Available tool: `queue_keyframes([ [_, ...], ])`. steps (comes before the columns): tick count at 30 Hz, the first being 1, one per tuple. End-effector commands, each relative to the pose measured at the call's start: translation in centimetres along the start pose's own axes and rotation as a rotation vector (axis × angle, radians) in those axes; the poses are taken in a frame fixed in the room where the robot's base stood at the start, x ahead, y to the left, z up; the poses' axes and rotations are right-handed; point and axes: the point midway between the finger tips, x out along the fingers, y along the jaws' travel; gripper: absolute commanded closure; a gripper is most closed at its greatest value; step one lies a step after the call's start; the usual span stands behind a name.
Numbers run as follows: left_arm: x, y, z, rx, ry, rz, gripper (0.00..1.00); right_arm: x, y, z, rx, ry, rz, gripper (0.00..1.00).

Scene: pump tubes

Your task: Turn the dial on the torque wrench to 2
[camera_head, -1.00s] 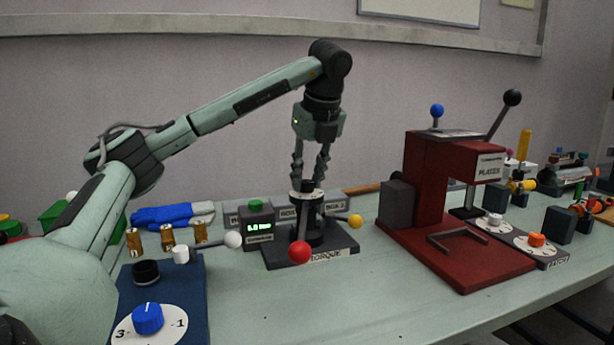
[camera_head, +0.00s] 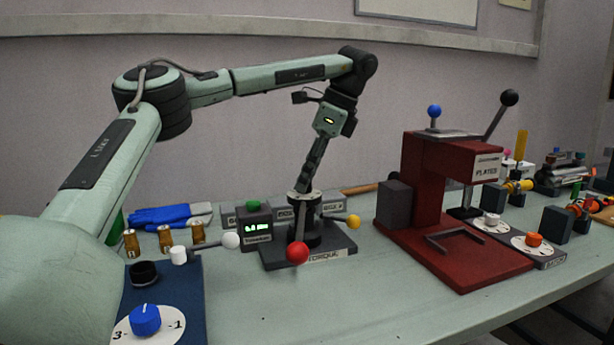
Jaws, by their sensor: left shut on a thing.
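The torque device (camera_head: 303,240) stands on a dark base labelled "TORQUE" (camera_head: 330,253) in the middle of the bench. It has a dark column, a pale ring dial (camera_head: 303,198) on top, and arms with red (camera_head: 297,253), white (camera_head: 231,241) and yellow (camera_head: 353,222) balls. My left gripper (camera_head: 304,186) points down at the dial from above, seen edge-on, and is shut on its top. The fingers hide the dial's middle, and I cannot read its marks. My right gripper is not in view.
A small box with a green-digit display (camera_head: 257,228) stands left of the torque device. A red press (camera_head: 440,215) stands to the right. A blue base with a blue knob (camera_head: 146,319), marked 3 and 1, is at front left. The front middle bench is clear.

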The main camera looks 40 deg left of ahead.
Motion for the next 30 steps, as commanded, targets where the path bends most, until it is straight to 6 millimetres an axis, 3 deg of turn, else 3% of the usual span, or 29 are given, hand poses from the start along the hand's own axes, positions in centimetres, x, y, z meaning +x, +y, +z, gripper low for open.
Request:
queue_keyframes([
  [15, 0.01, -0.28, 0.04, -0.369, 0.0, 0.153, 1.0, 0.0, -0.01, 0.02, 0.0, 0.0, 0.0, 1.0],
  [30, 0.11, -0.3, 0.02, -0.474, 0.0, 0.198, 1.0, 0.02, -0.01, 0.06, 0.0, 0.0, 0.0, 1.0],
])
